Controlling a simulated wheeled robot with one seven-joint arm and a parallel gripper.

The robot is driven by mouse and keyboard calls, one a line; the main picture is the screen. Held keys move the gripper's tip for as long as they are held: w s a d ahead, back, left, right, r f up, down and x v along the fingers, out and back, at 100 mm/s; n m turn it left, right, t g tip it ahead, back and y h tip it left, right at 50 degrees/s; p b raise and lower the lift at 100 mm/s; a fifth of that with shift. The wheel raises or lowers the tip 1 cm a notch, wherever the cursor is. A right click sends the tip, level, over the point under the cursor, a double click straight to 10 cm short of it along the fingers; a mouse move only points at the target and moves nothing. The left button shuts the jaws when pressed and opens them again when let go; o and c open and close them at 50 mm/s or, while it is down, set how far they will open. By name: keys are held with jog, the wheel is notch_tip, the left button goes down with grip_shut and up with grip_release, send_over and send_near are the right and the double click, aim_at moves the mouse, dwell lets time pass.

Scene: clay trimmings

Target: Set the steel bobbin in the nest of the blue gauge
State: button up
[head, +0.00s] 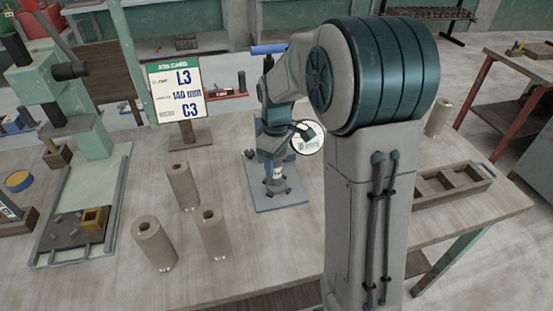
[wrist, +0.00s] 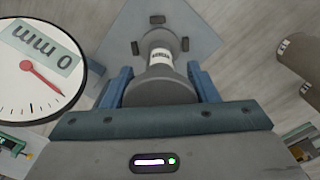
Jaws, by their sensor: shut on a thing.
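The steel bobbin (wrist: 160,58) is a grey spool with a pale printed band. My gripper (wrist: 160,80) is shut on it, one blue finger on each side. In the head view the bobbin (head: 276,184) hangs upright below my gripper (head: 274,163). The blue gauge has a grey-blue base plate (head: 262,203), a blue column and a round white dial (head: 307,138). The dial (wrist: 32,72) reads "0 mm" with a red needle. The nest shows as small dark blocks (wrist: 134,47) around the bobbin's lower end. I cannot tell whether the bobbin touches the plate.
Several tan hollow cylinders (head: 183,187) stand left of the gauge. A job card (head: 176,88) reads L3, 140 and C3. A green press (head: 85,135) is at left. A wooden compartment tray (head: 450,184) lies at right. Bare bench shows in front of the gauge.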

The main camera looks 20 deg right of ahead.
jog(key=o, duration=1.2)
jog(key=shift+f, duration=0.1)
notch_tip(320, 180, up, 12)
jog(key=shift+f, duration=0.15)
jog(key=shift+s+r, duration=0.1)
jog(key=shift+r, duration=0.15)
jog(key=shift+s+r, duration=0.15)
jog(key=shift+s, duration=0.2)
jog(key=s+f+m+t, duration=0.1)
jog(key=s+m, duration=0.3)
jog(key=s, duration=0.6)
jog(key=s+f+m+t, duration=0.2)
jog(key=s+m, duration=0.3)
jog(key=s, duration=0.5)
jog(key=shift+f, duration=0.9)
